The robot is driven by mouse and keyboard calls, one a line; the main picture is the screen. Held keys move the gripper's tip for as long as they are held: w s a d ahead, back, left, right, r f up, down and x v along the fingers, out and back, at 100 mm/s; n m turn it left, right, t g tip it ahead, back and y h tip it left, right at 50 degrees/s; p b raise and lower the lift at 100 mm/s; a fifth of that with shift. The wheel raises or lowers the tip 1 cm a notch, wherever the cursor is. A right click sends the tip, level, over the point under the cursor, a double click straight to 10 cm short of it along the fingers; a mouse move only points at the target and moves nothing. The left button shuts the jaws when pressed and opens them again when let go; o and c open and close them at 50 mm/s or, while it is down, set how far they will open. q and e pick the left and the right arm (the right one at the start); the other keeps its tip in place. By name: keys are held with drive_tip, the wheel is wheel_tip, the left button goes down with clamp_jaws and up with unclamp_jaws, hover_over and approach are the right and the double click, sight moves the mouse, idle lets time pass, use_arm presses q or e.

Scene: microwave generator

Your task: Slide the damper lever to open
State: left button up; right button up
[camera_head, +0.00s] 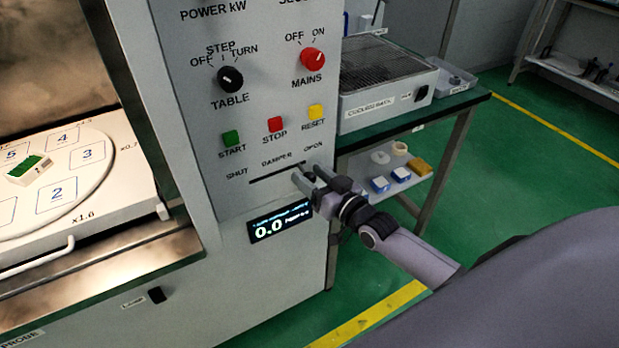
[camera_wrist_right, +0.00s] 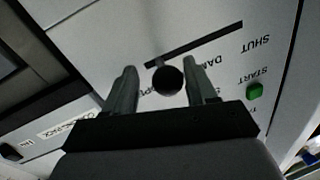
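The damper slot (camera_head: 275,174) runs below the labels SHUT, DAMPER and OPEN on the grey panel. In the right wrist view, the black round lever knob (camera_wrist_right: 167,80) is near the OPEN end of the slot (camera_wrist_right: 195,44). My right gripper (camera_head: 307,180) is at the OPEN end in the head view and hides the knob there. In the wrist view, its fingers (camera_wrist_right: 160,85) stand apart on either side of the knob, with gaps visible. My left gripper is not in view.
The display (camera_head: 280,221) reading 0.0 is just below the slot. START (camera_head: 231,138), STOP (camera_head: 275,124) and RESET (camera_head: 316,112) buttons sit above it. A bench (camera_head: 420,122) with a cooling rack (camera_head: 385,75) stands to the right. Green floor (camera_head: 500,200) beyond is open.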

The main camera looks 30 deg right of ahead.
drive_tip(key=shift+s+a, duration=0.1)
drive_tip(key=v, duration=0.7)
idle(0.7)
drive_tip(key=s+a+f+n+g+h, duration=0.1)
drive_tip(key=s+a+f+g, duration=0.2)
drive_tip(key=s+f, duration=0.3)
drive_tip(key=s+a+f+n+g, duration=0.1)
drive_tip(key=s+a+f+g, duration=0.3)
drive_tip(key=s+f, duration=0.3)
drive_tip(key=s, duration=0.5)
drive_tip(key=shift+a+f+h, duration=0.25)
drive_tip(key=shift+a+h, duration=0.1)
drive_tip(key=shift+h, duration=0.05)
drive_tip(key=shift+s, duration=0.1)
idle(0.8)
